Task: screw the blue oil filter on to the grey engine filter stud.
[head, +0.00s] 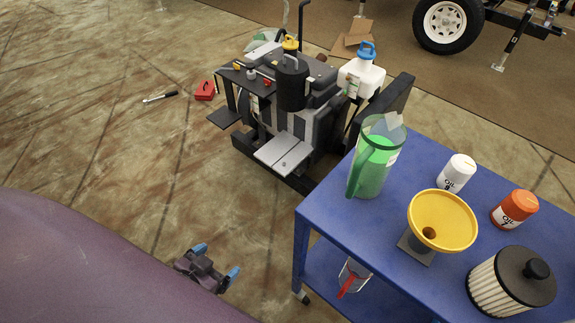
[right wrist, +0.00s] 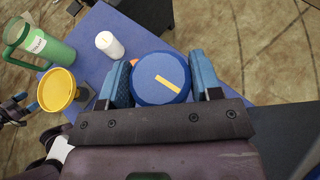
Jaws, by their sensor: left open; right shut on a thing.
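The blue oil filter (right wrist: 162,78), round with a yellow stripe on its end, shows in the right wrist view. My right gripper (right wrist: 160,80) is shut on it, with a blue finger on each side, above the blue cart. Neither the filter nor the right gripper shows in the head view. The engine (head: 290,100) stands on the floor beyond the cart in the head view. I cannot make out its filter stud clearly; a light grey plate (head: 275,150) juts from its near side. My left gripper (head: 218,260) is open and empty over the floor, left of the cart.
The blue cart (head: 335,222) carries a green jug (head: 371,170), yellow funnel (head: 442,213), white filter (head: 458,172), orange filter (head: 514,209) and black-capped pleated filter (head: 511,283). Floor left of the engine is mostly clear.

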